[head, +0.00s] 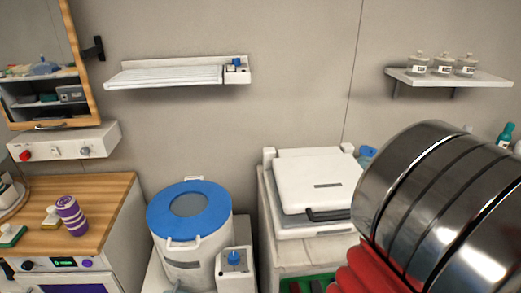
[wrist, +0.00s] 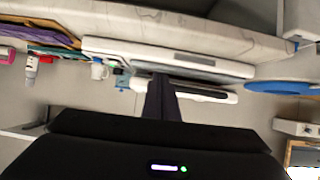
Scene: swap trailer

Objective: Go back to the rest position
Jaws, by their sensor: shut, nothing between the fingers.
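My gripper (wrist: 162,98) shows in the wrist view as dark fingers close together, pointing up the picture from the black wrist housing. It is shut and holds nothing. Beyond its fingertips is the white lidded machine, which also shows in the head view (head: 315,180) with its lid down and a dark front handle. I cannot tell how far the fingertips are from it. My gripper is not in the head view, where the lower right is blocked close to the camera.
A white drum with a blue rim (head: 187,215) stands left of the machine. A wooden-topped counter (head: 105,195) at the left bears a purple striped cup (head: 71,215). Wall shelves (head: 165,77) and (head: 450,76) hang above. The wall between them is bare.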

